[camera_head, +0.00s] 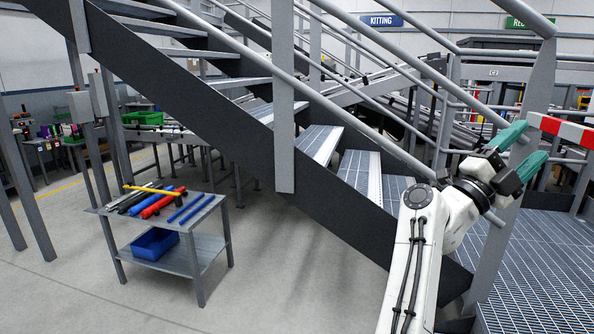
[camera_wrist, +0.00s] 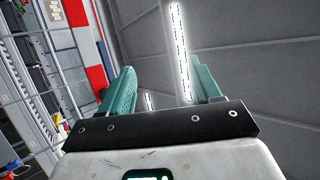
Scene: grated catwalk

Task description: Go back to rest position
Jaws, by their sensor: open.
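My gripper (camera_head: 521,150) is at the right of the head view, at the end of my raised white arm. Its two teal fingers are spread apart, with nothing between them. In the wrist view the fingers of my gripper (camera_wrist: 165,95) also stand apart and empty, with the ceiling and a bright strip light (camera_wrist: 180,50) behind them. In the head view the fingers are in front of or close to a red and white striped bar (camera_head: 565,130); I cannot tell whether they touch it.
Metal stairs (camera_head: 360,172) with grey railings fill the middle. A grated walkway (camera_head: 545,265) lies at the lower right. A small table (camera_head: 207,210) holds several tools, with a blue bin (camera_head: 154,244) on its lower shelf. The concrete floor (camera_head: 290,290) in front is clear.

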